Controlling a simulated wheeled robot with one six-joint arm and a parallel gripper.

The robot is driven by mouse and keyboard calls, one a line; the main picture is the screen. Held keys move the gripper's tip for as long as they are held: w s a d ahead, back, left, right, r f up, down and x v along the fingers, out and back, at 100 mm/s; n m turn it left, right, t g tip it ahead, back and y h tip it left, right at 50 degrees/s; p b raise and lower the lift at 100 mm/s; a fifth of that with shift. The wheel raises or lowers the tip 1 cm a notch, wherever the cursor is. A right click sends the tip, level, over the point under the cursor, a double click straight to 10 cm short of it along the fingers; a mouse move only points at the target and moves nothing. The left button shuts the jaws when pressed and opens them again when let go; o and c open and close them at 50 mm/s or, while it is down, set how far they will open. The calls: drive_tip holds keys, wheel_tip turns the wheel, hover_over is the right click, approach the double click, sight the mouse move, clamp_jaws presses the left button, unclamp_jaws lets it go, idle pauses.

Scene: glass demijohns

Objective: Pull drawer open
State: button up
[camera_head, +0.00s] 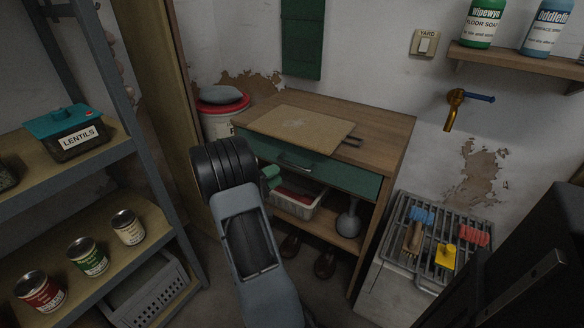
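The drawer is a dark green front (340,176) under the top of a wooden workbench (375,122). It looks flush with the bench, so it appears shut. A grey bar handle (296,164) is on the drawer front, left of its middle. My arm reaches up from the bottom of the view, and its black joint covers the drawer's left end. A small lighter green piece (270,175) shows at the right of that joint, seemingly part of my gripper, a little left of and below the handle. The fingers are not clear, and contact with the handle cannot be told.
A board (296,127) lies on the bench. A white basket (297,203) and a grey round-based object (348,223) stand on its lower shelf. A shelf rack (140,152) with tins is at left. A grate (428,237) with brushes is at right.

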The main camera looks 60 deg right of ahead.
sight(292, 165)
drive_tip(key=shift+b+x, duration=0.3)
drive_tip(key=shift+x, duration=3.25)
clamp_jaws()
